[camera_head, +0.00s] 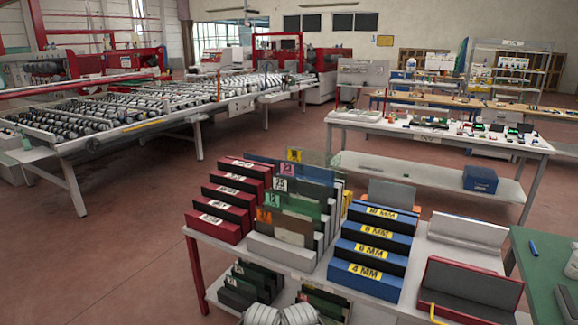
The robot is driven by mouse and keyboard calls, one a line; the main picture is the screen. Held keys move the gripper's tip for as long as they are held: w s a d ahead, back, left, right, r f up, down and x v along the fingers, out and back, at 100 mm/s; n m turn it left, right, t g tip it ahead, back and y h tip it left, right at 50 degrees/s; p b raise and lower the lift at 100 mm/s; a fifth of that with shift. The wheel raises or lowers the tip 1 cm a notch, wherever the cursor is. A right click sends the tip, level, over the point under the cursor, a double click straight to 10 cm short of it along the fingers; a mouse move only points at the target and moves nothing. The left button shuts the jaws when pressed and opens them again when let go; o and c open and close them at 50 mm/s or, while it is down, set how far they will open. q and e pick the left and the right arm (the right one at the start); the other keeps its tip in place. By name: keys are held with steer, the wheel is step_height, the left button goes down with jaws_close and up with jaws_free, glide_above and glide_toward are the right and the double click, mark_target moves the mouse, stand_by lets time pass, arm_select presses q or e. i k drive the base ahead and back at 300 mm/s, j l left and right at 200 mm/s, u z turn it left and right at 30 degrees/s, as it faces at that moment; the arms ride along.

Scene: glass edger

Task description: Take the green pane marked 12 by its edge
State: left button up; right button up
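A white slotted rack (283,252) stands on the near table and holds several upright panes, one behind another, with coloured tags at their left ends. A pane with a green tag that seems to read 12 (300,207) is near the front; its upper edge and tag show, its lower part is hidden by the brownish pane in front.
Red stepped blocks (213,227) stand left of the rack, blue blocks marked in MM (366,268) right of it. A red open case (470,277) lies farther right. More dark panes (259,278) are on the lower shelf. The floor (130,255) at left is clear.

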mark_target(308, 211)
steer(key=i+j, duration=0.1)
steer(key=i, duration=0.7)
steer(key=i+j+u, duration=0.1)
steer(key=i, duration=0.65)
